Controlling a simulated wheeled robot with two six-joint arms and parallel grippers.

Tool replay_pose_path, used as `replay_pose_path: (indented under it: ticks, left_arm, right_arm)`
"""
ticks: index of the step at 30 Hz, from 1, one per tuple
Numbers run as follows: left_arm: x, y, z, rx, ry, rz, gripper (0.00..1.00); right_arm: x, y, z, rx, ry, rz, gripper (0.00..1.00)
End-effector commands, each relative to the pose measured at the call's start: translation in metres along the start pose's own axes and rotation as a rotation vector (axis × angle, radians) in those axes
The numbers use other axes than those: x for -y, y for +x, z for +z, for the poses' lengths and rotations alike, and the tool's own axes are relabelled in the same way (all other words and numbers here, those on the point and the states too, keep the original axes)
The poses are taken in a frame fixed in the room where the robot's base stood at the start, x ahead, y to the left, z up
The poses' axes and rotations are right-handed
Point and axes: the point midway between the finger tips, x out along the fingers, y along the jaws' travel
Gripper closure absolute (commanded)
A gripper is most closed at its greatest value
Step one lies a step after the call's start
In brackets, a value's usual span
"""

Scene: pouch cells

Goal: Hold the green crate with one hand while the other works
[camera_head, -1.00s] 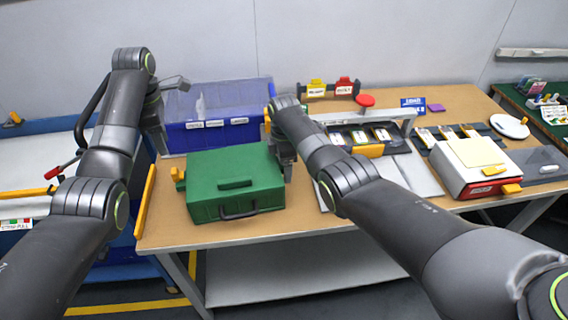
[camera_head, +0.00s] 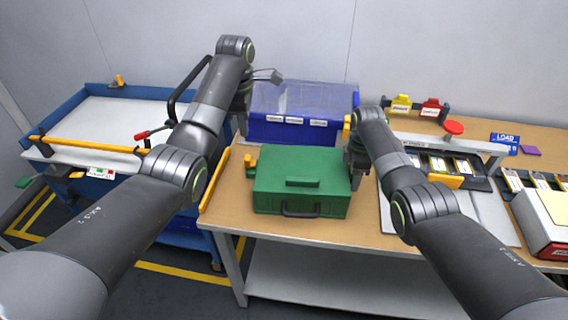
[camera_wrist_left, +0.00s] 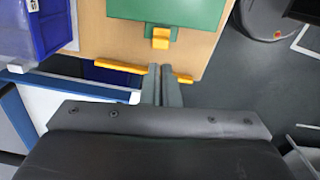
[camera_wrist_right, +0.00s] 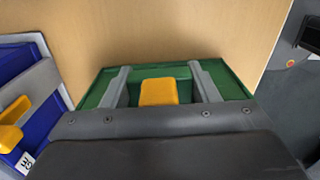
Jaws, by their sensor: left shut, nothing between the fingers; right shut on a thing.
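The green crate (camera_head: 270,190) stands closed on the wooden table, with a dark handle on its front and yellow tabs at its ends. My right gripper (camera_head: 357,172) is at its right end, shut on the crate. In the right wrist view, the right fingers (camera_wrist_right: 162,88) stand on both sides of a yellow tab (camera_wrist_right: 158,92) against the green end (camera_wrist_right: 240,88). My left gripper (camera_wrist_left: 162,85) is shut and empty, apart from the crate. It points toward the crate's left yellow tab (camera_wrist_left: 161,38). In the head view the left fingertips are hard to make out.
A blue bin (camera_head: 300,130) with a clear lid stands behind the crate. A yellow strip (camera_head: 215,180) runs along the table's left edge. A blue cart (camera_head: 105,90) stands left. A grey fixture with cells (camera_head: 440,165) and a white-and-red box (camera_head: 540,222) are to the right.

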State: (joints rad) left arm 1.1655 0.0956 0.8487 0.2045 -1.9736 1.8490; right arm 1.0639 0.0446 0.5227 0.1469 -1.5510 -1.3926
Motion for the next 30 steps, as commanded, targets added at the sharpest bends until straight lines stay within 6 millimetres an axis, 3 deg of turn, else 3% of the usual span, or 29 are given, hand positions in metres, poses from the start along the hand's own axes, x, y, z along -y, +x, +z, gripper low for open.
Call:
replay_pose_path:
  ticks: [7,14,21,26,30]
  left_arm:
    - [-0.007,0.026,0.001,0.117,0.117,0.105,1.0]
    - [-0.011,0.056,0.006,0.332,0.356,0.4,1.0]
    - [0.007,0.067,0.011,0.487,0.537,0.761,1.0]
    - [0.023,0.073,0.012,0.548,0.567,0.99,1.0]
    - [0.041,0.075,0.002,0.556,0.542,1.185,1.0]
  right_arm:
    - [0.0,0.0,0.0,0.0,0.001,0.001,0.83]
    - [0.0,0.0,0.0,0.0,0.001,0.001,0.83]
    - [0.0,0.0,0.0,0.0,0.001,0.001,0.83]
    - [0.0,0.0,0.0,0.001,0.001,0.001,0.83]
    - [0.0,0.0,0.0,0.001,0.001,0.001,0.83]
